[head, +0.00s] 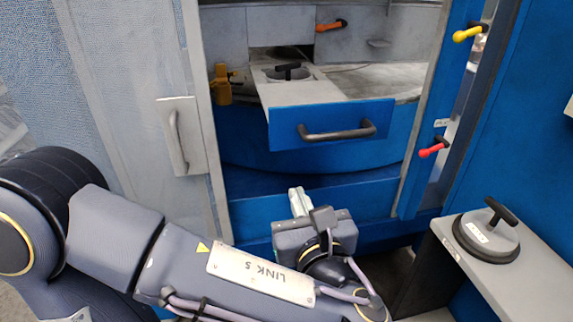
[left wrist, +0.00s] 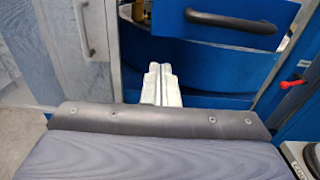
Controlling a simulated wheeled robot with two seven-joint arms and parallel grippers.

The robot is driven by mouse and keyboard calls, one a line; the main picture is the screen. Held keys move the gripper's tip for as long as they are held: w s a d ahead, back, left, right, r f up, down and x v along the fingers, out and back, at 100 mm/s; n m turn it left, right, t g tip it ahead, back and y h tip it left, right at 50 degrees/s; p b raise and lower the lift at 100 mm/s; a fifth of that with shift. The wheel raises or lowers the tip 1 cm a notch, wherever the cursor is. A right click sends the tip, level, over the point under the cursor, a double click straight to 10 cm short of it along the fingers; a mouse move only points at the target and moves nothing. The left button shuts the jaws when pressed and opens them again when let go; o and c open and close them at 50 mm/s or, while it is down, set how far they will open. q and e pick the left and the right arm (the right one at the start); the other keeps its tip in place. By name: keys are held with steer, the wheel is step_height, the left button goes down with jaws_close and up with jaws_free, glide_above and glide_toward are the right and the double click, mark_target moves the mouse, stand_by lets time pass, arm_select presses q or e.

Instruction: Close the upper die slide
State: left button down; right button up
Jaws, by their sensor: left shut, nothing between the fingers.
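The upper die slide is a blue-fronted drawer (head: 285,124) with a dark bar handle (head: 337,131), pulled out of the blue machine in the head view. A round die with a black T-handle (head: 288,71) sits in its grey top. In the left wrist view the drawer front (left wrist: 215,45) and its handle (left wrist: 232,22) show at the top. My left gripper (head: 298,196) is shut and empty, below and in front of the drawer, apart from it. Its pale fingers (left wrist: 161,78) lie together in the left wrist view. My right gripper is not in view.
A grey door with a handle (head: 179,138) stands left of the opening. An orange lever (head: 331,25) is inside. A yellow knob (head: 468,33) and a red knob (head: 433,150) stick out at right. Another handled die (head: 486,236) rests on a grey shelf (head: 510,285).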

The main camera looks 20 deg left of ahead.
arm_select(q)
steer(key=p, duration=0.3)
glide_toward(283, 145)
steer(key=shift+t, duration=0.3)
steer(key=x, duration=0.6)
steer(key=shift+w+a+f, duration=0.25)
steer(key=shift+w+a, duration=0.05)
steer(key=shift+a, duration=0.05)
